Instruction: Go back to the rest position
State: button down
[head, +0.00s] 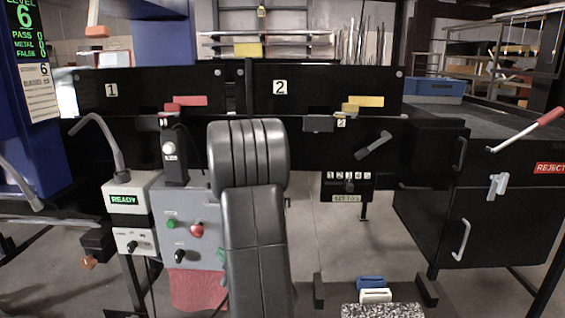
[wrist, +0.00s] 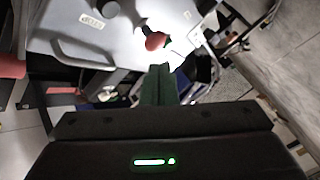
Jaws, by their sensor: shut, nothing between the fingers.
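My gripper (wrist: 160,82) shows in the wrist view as dark fingers lying together, shut and empty. It points toward the edge of a grey panel with a red knob (wrist: 155,41) just beyond the fingertips; I cannot tell how far apart they are. In the head view my black arm stands upright in front of the grey control box (head: 190,210) and covers its right side. The gripper is mostly or wholly hidden behind the arm there.
The control box carries a red button (head: 197,230). A READY unit (head: 124,200) with a curved lamp neck stands left of it. Black conveyor panels marked 1 (head: 112,90) and 2 (head: 280,87) cross behind. A black reject cabinet (head: 490,215) stands right. Floor between is partly open.

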dwell(0.4)
jog(key=w, duration=0.2)
jog(key=w+b, duration=0.1)
jog(key=w, duration=0.2)
jog(key=shift+d+f, duration=0.1)
jog(key=shift+f, duration=0.1)
jog(key=shift+w+b, duration=0.15)
jog(key=shift+b, duration=0.6)
jog(key=r+p, duration=0.1)
jog(key=p, duration=0.3)
jog(key=shift+p, duration=0.3)
jog(key=shift+s+f+p, duration=0.1)
jog(key=shift+s+p, duration=0.1)
jog(key=shift+p, duration=0.25)
